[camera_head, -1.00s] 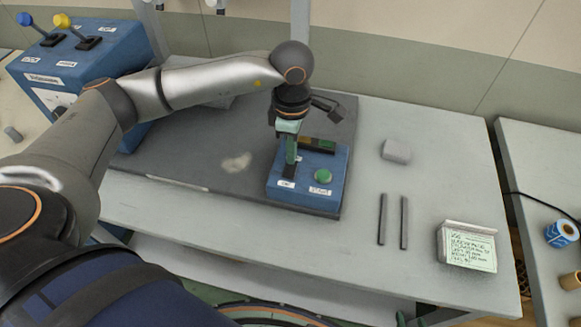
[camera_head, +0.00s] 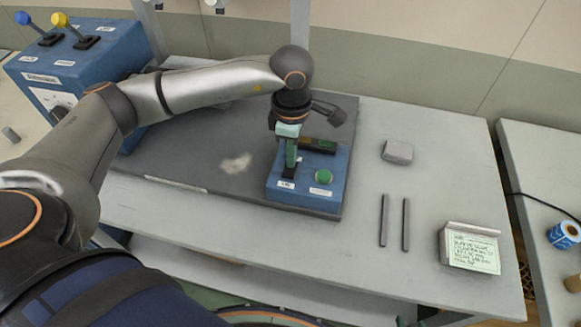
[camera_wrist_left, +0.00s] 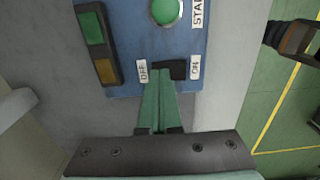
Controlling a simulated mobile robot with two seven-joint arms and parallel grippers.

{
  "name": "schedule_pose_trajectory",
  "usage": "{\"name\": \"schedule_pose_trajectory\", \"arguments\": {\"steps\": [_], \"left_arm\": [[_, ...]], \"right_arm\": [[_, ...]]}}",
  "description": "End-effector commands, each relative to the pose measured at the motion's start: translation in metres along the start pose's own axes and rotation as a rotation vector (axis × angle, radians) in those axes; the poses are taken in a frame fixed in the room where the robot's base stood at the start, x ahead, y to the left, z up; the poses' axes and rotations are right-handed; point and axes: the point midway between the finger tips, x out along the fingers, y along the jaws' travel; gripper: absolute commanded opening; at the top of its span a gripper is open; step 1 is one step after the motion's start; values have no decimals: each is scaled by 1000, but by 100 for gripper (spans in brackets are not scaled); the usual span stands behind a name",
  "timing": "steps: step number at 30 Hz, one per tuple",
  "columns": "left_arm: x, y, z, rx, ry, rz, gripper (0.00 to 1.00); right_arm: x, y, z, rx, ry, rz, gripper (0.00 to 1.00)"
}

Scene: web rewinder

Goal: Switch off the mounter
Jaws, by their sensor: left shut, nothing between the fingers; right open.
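The blue control box (camera_head: 335,186) stands on the front right of the dark plate. It has a green button (camera_head: 323,177) and a lamp strip (camera_head: 318,146). The left wrist view shows its black rocker switch (camera_wrist_left: 176,69) between an OFF label (camera_wrist_left: 143,71) and an ON label (camera_wrist_left: 195,67). My left gripper (camera_head: 289,170) is shut and empty, pointing down at the box. In the left wrist view its green fingertips (camera_wrist_left: 158,76) are at the OFF side of the switch and hide part of it. Contact cannot be told. Only a sliver of my right gripper (camera_head: 418,319) shows at the bottom edge.
A larger blue box (camera_head: 100,55) with blue and yellow levers stands at the back left. A grey block (camera_head: 397,151), two dark bars (camera_head: 405,224) and a note holder (camera_head: 470,248) lie on the table's right. A second table (camera_head: 545,175) stands at the right.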

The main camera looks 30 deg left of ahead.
Motion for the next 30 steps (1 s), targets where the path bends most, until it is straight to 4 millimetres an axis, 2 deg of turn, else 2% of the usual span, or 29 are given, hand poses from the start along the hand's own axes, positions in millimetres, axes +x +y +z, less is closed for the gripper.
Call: {"name": "schedule_pose_trajectory", "arguments": {"steps": [24,30], "left_arm": [[-65,0,0,-1,-1,2,0],[-70,0,0,0,-1,1,0]], "right_arm": [[-25,-2,-28,0,0,0,50],[-26,-2,-29,0,0,0,50]]}}
